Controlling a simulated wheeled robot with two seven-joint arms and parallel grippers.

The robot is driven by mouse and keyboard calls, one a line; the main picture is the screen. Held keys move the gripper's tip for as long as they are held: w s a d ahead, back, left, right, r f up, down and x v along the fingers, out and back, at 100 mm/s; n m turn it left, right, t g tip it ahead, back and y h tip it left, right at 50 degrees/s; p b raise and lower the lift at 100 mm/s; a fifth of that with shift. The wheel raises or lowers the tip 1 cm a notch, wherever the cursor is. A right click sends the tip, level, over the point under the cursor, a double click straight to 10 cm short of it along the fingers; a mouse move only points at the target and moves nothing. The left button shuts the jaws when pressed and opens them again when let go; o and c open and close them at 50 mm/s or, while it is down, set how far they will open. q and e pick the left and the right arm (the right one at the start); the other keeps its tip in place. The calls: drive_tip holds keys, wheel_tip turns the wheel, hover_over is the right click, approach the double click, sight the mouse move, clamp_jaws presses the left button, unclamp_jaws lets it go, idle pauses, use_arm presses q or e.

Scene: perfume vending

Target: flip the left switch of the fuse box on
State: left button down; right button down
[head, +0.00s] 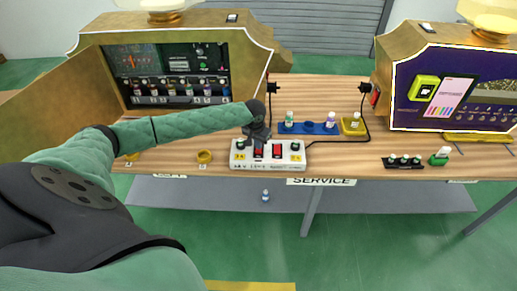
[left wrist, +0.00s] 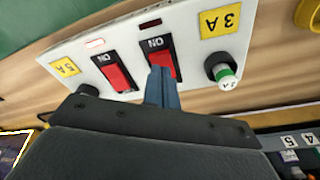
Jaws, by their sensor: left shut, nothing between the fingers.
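The white fuse box (head: 268,165) lies near the front edge of the wooden counter, with two red rocker switches in black frames. The left switch (head: 258,150) shows in the left wrist view, which is upside down, as the right-hand one (left wrist: 160,52). The right switch (head: 277,151) is the left-hand one there (left wrist: 115,75). Both have ON labels. My left gripper (head: 259,138) is shut and empty, its blue-grey fingertips (left wrist: 161,74) at the left switch, partly covering it. Contact and switch position are unclear. My right gripper is out of view.
A green-and-white fuse (left wrist: 223,72) stands by the 3 A label, close to my left fingers. Behind the box are a blue tray (head: 308,128) with bottles and a yellow holder (head: 353,126). A yellow ring (head: 205,156) lies to the left. Brass machines flank the counter.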

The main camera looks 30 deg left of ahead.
use_arm(q)
drive_tip(key=shift+f, duration=0.3)
drive_tip(key=shift+f, duration=0.25)
idle(0.4)
